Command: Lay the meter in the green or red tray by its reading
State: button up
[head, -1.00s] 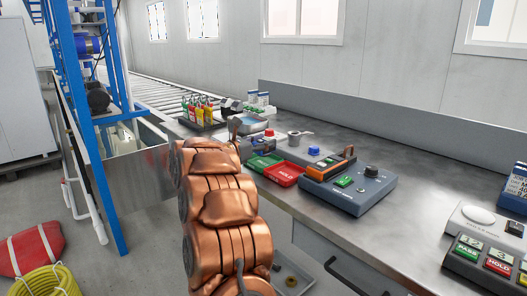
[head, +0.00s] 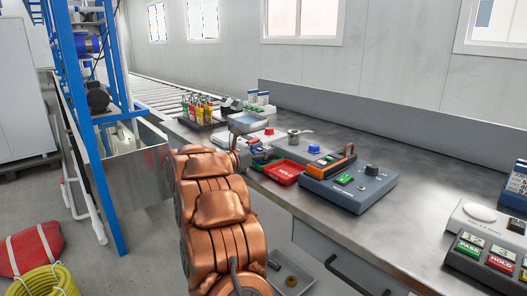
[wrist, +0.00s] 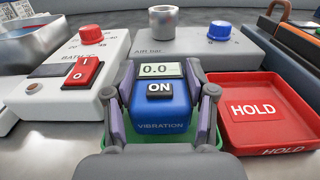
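The blue vibration meter (wrist: 161,108) shows 0.0 on its display, has a black ON label, and faces the wrist camera. My gripper (wrist: 161,78) has a finger along each side of the meter and appears closed on it; in the head view my gripper (head: 257,152) is low over the near bench edge. The green tray (wrist: 212,138) shows only as slivers around and below the meter; I cannot tell whether the meter touches its floor. The red HOLD tray (wrist: 268,128) is empty, just right; it also shows in the head view (head: 284,172).
A grey unit with a red rocker switch (wrist: 78,76) and red knob stands behind left. The AIR unit with a blue knob (wrist: 223,30) stands behind. An orange-edged device (head: 330,162) rests on a grey-blue station (head: 352,190).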

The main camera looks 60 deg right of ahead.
jog(key=o, duration=0.4)
jog(key=shift+c, duration=0.2)
jog(key=shift+r+p, duration=0.2)
jog(key=shift+p, duration=0.15)
jog(key=v, duration=1.2)
